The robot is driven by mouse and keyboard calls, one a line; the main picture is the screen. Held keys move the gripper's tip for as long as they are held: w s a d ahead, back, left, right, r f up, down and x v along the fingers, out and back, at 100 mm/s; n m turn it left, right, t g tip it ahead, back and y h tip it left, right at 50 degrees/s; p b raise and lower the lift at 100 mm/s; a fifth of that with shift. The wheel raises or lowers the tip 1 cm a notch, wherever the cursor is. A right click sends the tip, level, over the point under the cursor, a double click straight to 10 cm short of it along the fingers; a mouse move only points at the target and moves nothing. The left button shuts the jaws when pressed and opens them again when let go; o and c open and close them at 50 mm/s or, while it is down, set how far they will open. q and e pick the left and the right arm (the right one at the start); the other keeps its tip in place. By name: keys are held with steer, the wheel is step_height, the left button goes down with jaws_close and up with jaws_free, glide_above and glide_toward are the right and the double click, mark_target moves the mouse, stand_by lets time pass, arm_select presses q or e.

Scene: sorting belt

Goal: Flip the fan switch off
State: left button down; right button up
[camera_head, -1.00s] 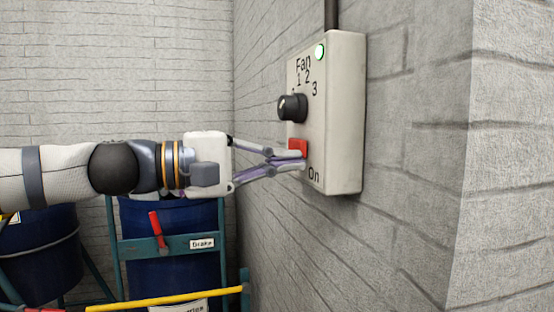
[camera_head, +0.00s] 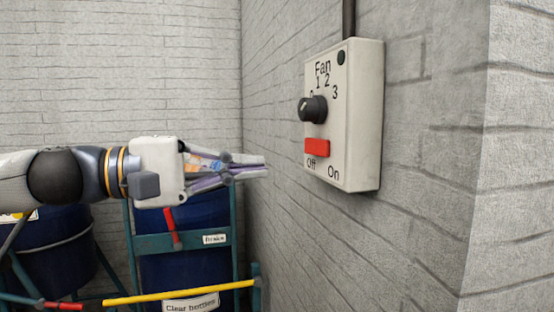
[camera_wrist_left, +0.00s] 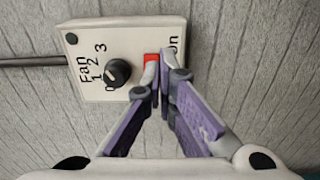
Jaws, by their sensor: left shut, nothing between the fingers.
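The white fan control box (camera_head: 345,130) is fixed to the grey brick wall, with a black knob (camera_head: 312,109) and a red switch (camera_head: 317,147) above the labels Off and On. The indicator (camera_head: 341,57) at its top is dark. My left gripper (camera_head: 266,166) is shut and empty, to the left of the box and apart from it. In the left wrist view its fingertips (camera_wrist_left: 160,66) overlap the lower part of the box (camera_wrist_left: 140,40), and the red switch (camera_wrist_left: 151,58) is partly hidden behind them. My right gripper is not in view.
Blue barrels (camera_head: 180,262) stand in teal frames at the lower left, with a yellow bar (camera_head: 178,293) in front. A dark conduit (camera_head: 348,18) runs up from the box. The wall corner (camera_head: 475,170) juts out at the right.

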arm_select(q)
steer(key=v, duration=0.3)
steer(key=shift+s, duration=0.4)
